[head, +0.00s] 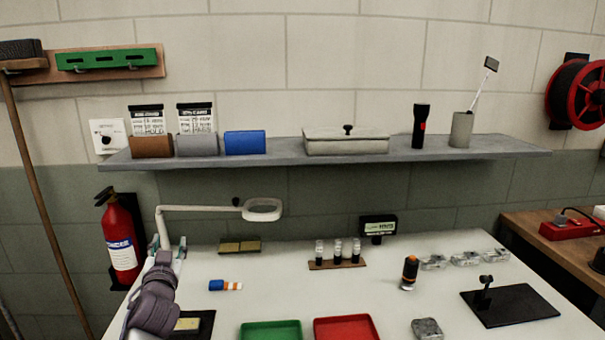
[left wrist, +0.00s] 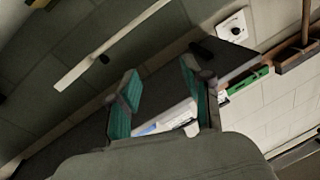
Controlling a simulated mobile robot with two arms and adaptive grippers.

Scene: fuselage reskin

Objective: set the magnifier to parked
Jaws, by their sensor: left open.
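The magnifier is a white lamp with a ring head (head: 262,209) at the end of a near-level arm (head: 200,209). The arm runs right from an upright post at the back left of the white table. The ring hangs above the table's back edge. My left gripper (head: 167,249) is open, its teal fingertips close to the lower part of the post. I cannot tell whether they touch it. In the left wrist view, the open fingers (left wrist: 160,93) have a white bar beyond them, likely the magnifier arm (left wrist: 110,45). A pale piece between the fingers is unclear. My right gripper is out of view.
A fire extinguisher (head: 119,240) hangs just left of the table. A grey shelf (head: 400,156) runs above it. Small vials in a rack (head: 338,264), a green tray (head: 271,331), a red tray (head: 346,328) and a black stand (head: 515,304) occupy the table. The table's centre is partly clear.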

